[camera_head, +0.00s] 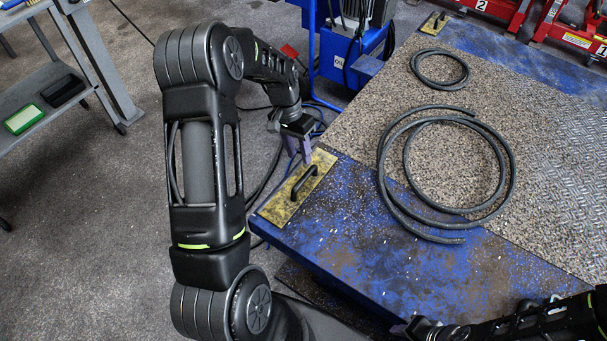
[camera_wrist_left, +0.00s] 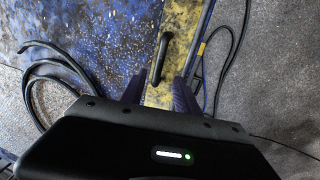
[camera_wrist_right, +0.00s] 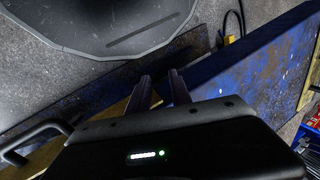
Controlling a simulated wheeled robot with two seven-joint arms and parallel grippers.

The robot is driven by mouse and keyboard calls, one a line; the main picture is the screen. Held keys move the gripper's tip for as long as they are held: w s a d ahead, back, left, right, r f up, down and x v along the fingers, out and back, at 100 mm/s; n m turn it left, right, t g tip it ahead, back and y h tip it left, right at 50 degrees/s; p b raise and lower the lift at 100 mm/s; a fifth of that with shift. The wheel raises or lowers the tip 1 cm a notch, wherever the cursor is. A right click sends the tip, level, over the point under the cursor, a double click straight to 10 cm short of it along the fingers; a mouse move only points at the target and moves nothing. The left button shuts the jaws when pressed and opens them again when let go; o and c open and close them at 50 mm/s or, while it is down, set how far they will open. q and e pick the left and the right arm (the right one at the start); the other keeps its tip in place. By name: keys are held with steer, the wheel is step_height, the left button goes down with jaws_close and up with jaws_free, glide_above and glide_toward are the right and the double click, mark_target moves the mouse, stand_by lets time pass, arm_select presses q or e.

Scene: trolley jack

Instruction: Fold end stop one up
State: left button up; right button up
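A yellow end stop plate (camera_head: 297,187) with a black handle lies flat on the near left corner of the blue platform. No number shows on it. A second yellow plate (camera_head: 435,23) with a handle is at the platform's far edge. My left gripper (camera_head: 302,152) is over the far end of the near plate. In the left wrist view, its open fingers stand either side of the yellow plate (camera_wrist_left: 179,35); I cannot tell if they touch it. My right gripper (camera_head: 402,329) is low at the platform's front edge. Its fingers (camera_wrist_right: 160,92) are apart and empty in the right wrist view.
The worn blue platform (camera_head: 345,220) carries coiled black hoses (camera_head: 508,185) and a smaller coil (camera_head: 466,68). A blue machine (camera_head: 345,50) with cables stands behind its left corner. Red jacks (camera_head: 490,10) are at the back right.

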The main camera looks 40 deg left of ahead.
mark_target(304, 176)
arm_select(q)
steer(key=shift+d+f, duration=0.25)
steer(key=shift+f, duration=1.05)
steer(key=shift+d+f, duration=0.3)
steer(key=shift+f, duration=0.95)
steer(key=shift+d+f, duration=0.25)
steer(key=shift+f, duration=1.05)
steer(key=shift+c, duration=0.2)
jaws_close()
